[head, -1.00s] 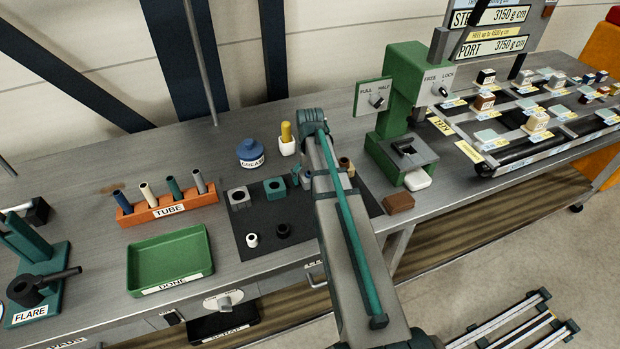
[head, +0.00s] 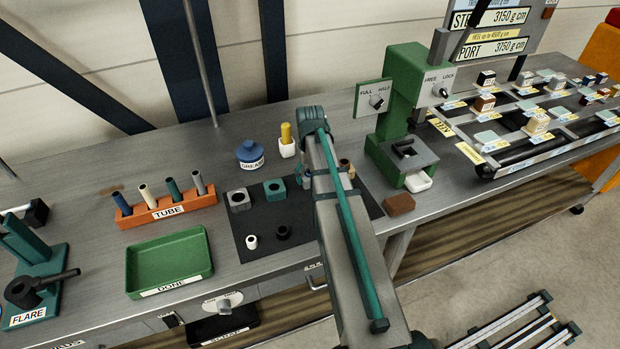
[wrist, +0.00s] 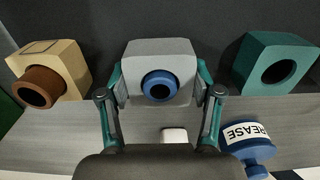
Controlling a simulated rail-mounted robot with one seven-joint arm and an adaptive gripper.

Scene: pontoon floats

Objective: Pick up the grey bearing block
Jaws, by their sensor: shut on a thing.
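In the wrist view my gripper (wrist: 159,82) is shut on a grey bearing block (wrist: 170,59), one finger against each side. A blue bushing (wrist: 159,86) with a dark bore sits in the block's face. In the head view my arm mostly hides this block. I cannot tell whether it is clear of the mat. Another grey block (head: 239,200) with a hole stands at the left of the dark mat (head: 252,222). A teal block (head: 275,189), its hole empty, stands beside the held one; it also shows in the wrist view (wrist: 277,65).
A tan block (wrist: 68,62) with a brown bushing stands on the other side. Behind the mat are a blue grease pot (head: 249,154) and a white cup (head: 287,148). A green press (head: 402,100) stands right, a green tray (head: 168,262) front left. White and black rings lie on the mat.

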